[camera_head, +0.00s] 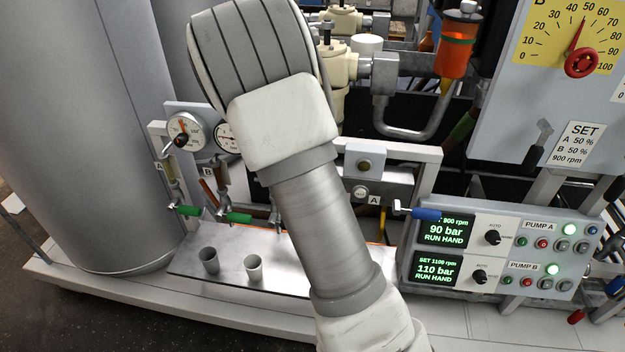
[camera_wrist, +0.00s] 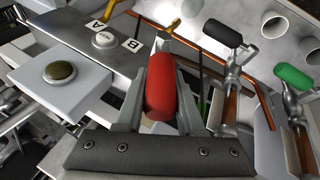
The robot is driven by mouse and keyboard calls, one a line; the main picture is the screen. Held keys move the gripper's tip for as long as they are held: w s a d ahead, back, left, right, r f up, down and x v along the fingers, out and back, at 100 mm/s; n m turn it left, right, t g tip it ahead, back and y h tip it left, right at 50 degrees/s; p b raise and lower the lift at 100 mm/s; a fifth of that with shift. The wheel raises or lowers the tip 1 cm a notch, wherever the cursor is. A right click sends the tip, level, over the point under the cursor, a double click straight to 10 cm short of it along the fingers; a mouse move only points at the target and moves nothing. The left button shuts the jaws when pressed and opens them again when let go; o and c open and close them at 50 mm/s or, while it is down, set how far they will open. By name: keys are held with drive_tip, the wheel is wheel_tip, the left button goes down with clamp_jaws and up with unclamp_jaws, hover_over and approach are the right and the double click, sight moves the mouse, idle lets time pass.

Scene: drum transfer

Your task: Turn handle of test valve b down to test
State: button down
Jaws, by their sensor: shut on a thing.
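In the wrist view, my gripper (camera_wrist: 160,82) has its two fingers on either side of a red handle (camera_wrist: 165,96) and is shut on it. A plate marked B (camera_wrist: 132,45) lies just beyond the handle to the left, with one marked A (camera_wrist: 97,24) farther left. I cannot tell from these frames how far the handle is turned. In the head view my arm covers the gripper and the red handle. There, a plate marked A (camera_head: 374,200) shows right of my arm.
In the wrist view, a black handle (camera_wrist: 222,34) and a green handle (camera_wrist: 293,77) stand close to the right. The pump panel (camera_head: 510,250) with a blue handle (camera_head: 426,214) is right.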

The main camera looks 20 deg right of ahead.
drive_tip(key=c, duration=0.5)
unclamp_jaws()
drive_tip(key=shift+s, duration=0.1)
drive_tip(key=shift+r, duration=0.1)
drive_tip(key=p+v, duration=0.1)
drive_tip(key=v, duration=1.6)
drive_tip(key=shift+a+r, duration=0.1)
